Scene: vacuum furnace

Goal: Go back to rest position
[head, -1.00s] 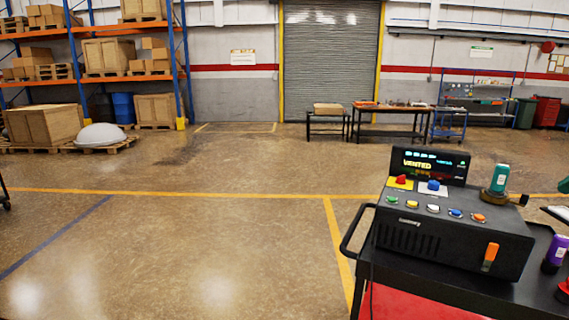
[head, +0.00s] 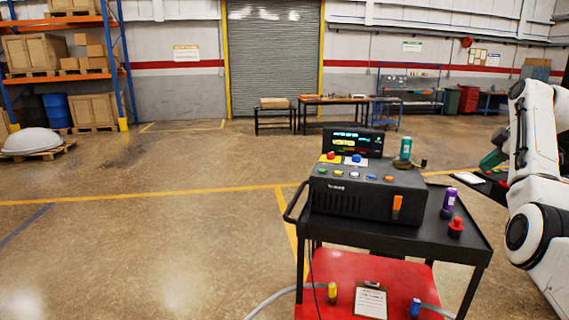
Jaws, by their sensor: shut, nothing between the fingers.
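My white arm (head: 535,150) shows at the right edge of the head view, raised and bent, with a dark round joint low on it. It is to the right of the black cart, apart from it in the picture. My gripper cannot be made out; the end of the arm is hidden or outside the picture. The black control box (head: 365,190) stands on the cart, with a lit display (head: 352,142) at its back and coloured buttons and an orange switch on it.
The black cart (head: 440,243) has a red lower shelf (head: 330,270) with a clipboard. A purple-topped item (head: 449,200) and a red knob (head: 456,226) stand on its right side. A teal object (head: 493,159) is partly behind my arm. The floor (head: 150,240) at left is clear.

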